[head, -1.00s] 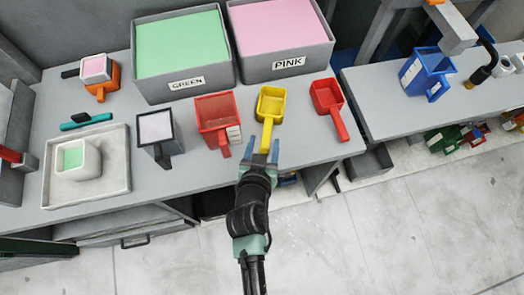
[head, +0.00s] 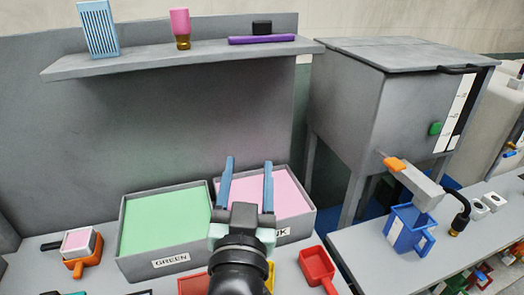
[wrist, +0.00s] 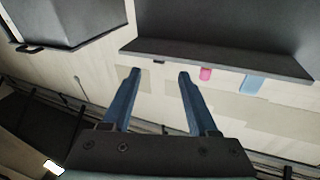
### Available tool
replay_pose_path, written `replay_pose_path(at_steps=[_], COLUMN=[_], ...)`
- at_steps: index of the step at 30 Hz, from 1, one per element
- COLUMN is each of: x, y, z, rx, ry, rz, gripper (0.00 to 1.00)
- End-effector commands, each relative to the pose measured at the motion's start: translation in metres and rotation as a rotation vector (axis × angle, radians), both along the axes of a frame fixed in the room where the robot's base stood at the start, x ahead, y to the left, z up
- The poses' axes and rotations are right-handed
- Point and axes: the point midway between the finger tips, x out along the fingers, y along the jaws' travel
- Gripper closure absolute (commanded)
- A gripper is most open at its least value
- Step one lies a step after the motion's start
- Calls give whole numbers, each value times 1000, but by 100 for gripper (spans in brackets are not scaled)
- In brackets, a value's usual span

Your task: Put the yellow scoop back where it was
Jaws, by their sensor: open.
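The yellow scoop (head: 270,275) stands on the bench in front of the pink bin. Only a sliver of it shows at the bottom of the head view; my arm hides the rest. My gripper (head: 249,165) is raised, with its two blue fingers spread apart and pointing up in front of the pink bin. In the wrist view my gripper (wrist: 160,75) has nothing between its fingers, and no scoop shows there.
The green bin (head: 165,222) and pink bin (head: 295,200) stand behind the scoops. Red scoops (head: 317,264) flank the yellow one. A wall shelf (head: 180,58) hangs above. A grey cabinet press (head: 375,110) and blue container (head: 405,230) stand at right.

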Motion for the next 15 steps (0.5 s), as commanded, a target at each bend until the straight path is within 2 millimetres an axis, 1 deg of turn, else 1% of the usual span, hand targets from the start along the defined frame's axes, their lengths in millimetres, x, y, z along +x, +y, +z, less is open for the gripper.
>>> replay_pose_path(at_steps=[1, 2, 3, 5, 6, 9, 10, 12, 15], x=[-6, -11, -21, -41, -55, -89, -97, -113, -125], y=[-6, -8, -12, -15, -18, -21, -21, -22, -22], z=[60, 90, 127, 177, 205, 258, 270, 288, 300], rx=[-2, -7, -18, -35, -48, -82, -91, -108, -120], ry=[-115, -174, -249, -355, -419, -551, -580, -632, -668], rz=[-3, -2, -4, -5, -6, -13, -13, -16, -19], gripper=[41, 41, 41, 41, 41, 41, 41, 41, 41])
